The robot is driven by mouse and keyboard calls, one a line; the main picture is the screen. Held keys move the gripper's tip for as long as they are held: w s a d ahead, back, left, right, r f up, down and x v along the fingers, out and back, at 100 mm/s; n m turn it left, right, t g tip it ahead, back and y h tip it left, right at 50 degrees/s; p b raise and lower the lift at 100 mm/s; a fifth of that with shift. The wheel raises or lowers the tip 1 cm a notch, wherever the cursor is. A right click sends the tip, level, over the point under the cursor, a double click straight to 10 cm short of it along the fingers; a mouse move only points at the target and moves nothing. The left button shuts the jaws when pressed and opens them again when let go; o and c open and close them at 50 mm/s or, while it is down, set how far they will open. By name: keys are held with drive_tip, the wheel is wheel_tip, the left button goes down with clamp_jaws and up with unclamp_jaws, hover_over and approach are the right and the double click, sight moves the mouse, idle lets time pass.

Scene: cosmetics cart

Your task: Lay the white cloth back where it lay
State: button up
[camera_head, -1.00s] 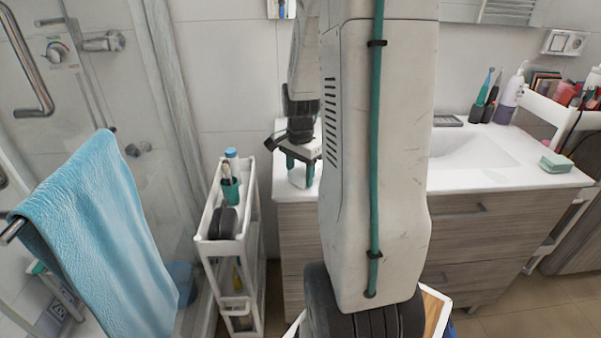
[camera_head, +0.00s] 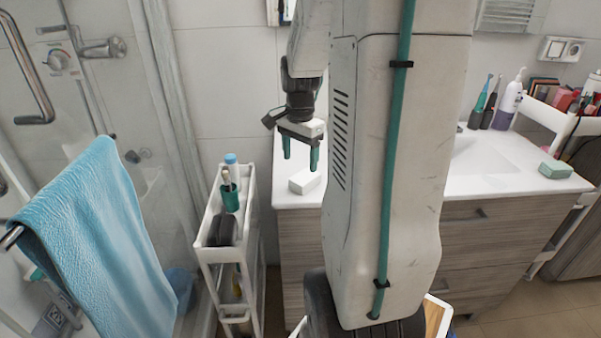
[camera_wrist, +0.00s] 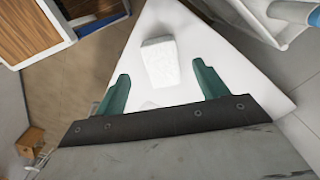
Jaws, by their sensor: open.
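The white cloth (camera_head: 305,181) is a small folded white block lying on the left end of the white washstand top, near its front edge. It also shows in the wrist view (camera_wrist: 160,62), ahead of and between the two green fingers. My gripper (camera_head: 301,160) hangs just above the cloth with its fingers pointing down, apart and empty. In the wrist view my gripper (camera_wrist: 159,82) is open, with a clear gap to the cloth. My own arm hides the middle of the washstand in the head view.
A blue towel (camera_head: 100,240) hangs at far left. A green block (camera_head: 555,170) and several bottles stand on the right side of the top.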

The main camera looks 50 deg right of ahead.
sight(300, 179)
drive_tip(key=s+a+r+n, duration=0.1)
drive_tip(key=a+r+n, duration=0.35)
drive_tip(key=a, duration=0.35)
drive_tip(key=s+a+r+n, duration=0.1)
drive_tip(key=a+r+n, duration=0.2)
drive_tip(key=a+r, duration=0.3)
drive_tip(key=s+a+f+n+t, duration=0.1)
drive_tip(key=s+a+n, duration=0.9)
drive_tip(key=a, duration=0.4)
drive_tip(key=shift+s+a+f+n, duration=0.25)
drive_tip(key=shift+s+n, duration=0.15)
drive_tip(key=shift+n, duration=0.35)
